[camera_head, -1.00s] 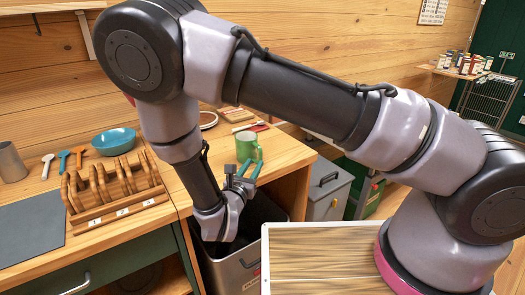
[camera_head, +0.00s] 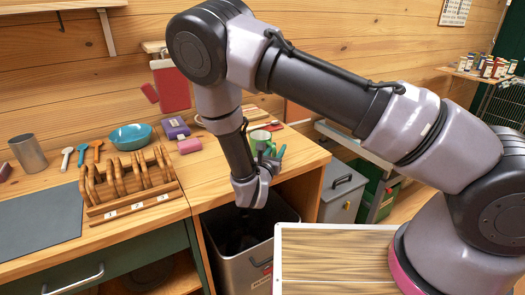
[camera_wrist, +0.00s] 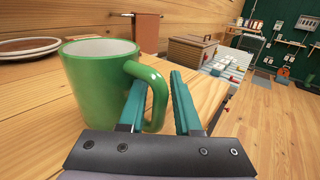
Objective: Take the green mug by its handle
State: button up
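The green mug (camera_head: 261,137) stands upright on the wooden counter near its right end, partly hidden by my gripper (camera_head: 271,153). The wrist view shows the mug (camera_wrist: 98,92) large at left, white inside, with its handle (camera_wrist: 158,90) pointing right. My gripper (camera_wrist: 160,100) is open there, its teal fingers on either side of the handle. The left finger shows within the handle's opening, between handle and mug wall; the right finger is outside. A gap shows between the handle and the right finger. I cannot tell whether the left finger touches the handle.
A wooden rack (camera_head: 134,196) and a blue bowl (camera_head: 131,136) are on the counter to the left. A purple box (camera_head: 175,127) and a pink block (camera_head: 189,146) are nearer the mug. Plates (camera_wrist: 30,48) lie behind it. An open grey bin (camera_head: 240,268) is below the counter.

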grip_shut()
dwell(1.4)
